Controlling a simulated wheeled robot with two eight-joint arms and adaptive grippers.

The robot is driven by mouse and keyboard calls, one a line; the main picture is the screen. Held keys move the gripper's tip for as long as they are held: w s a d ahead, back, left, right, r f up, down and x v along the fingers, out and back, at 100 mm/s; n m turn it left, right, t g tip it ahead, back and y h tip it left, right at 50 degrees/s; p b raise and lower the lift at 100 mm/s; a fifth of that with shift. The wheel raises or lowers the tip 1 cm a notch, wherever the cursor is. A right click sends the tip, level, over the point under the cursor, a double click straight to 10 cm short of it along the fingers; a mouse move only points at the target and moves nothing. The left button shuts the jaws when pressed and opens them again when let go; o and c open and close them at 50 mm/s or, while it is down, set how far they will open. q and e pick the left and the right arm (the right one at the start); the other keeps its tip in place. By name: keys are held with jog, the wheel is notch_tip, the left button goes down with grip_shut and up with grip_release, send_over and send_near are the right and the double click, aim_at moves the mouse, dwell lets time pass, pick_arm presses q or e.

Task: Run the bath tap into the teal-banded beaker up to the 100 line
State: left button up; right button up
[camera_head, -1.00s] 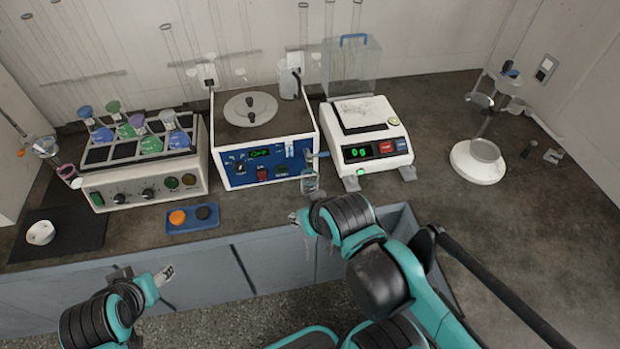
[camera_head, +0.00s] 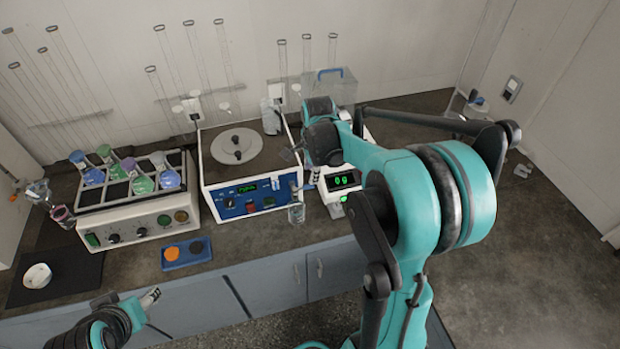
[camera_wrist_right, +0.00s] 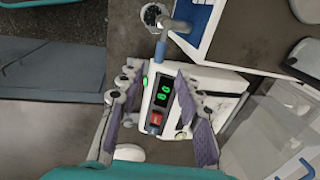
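The water bath (camera_head: 225,205), with a blue front panel and round lid, stands mid-bench. Its tap (camera_head: 304,186) juts from the right of the front; in the right wrist view it shows as a grey spout (camera_wrist_right: 176,26). A clear glass beaker (camera_head: 296,213) is below the tap, seen from above in the right wrist view (camera_wrist_right: 154,14). Its band, lines and water level are not readable. My right gripper (camera_wrist_right: 160,72) is open and empty, above the balance (camera_wrist_right: 225,88) and apart from the beaker. My left gripper (camera_head: 151,297) is low at left, away from the bath; its finger gap is unclear.
A block heater (camera_head: 140,222) with several coloured flasks is left of the bath. A blue tray (camera_head: 187,263) with orange and dark discs lies in front. A white bowl (camera_head: 37,276) sits on a dark mat.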

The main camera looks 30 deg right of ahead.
aim_at(310, 185)
jog(key=f+b, duration=0.1)
jog(key=f, duration=0.2)
jog(key=w+f+b, duration=0.1)
jog(key=f, duration=0.3)
jog(key=shift+w+d+f, duration=0.15)
jog(key=shift+w+f, duration=0.05)
grip_shut()
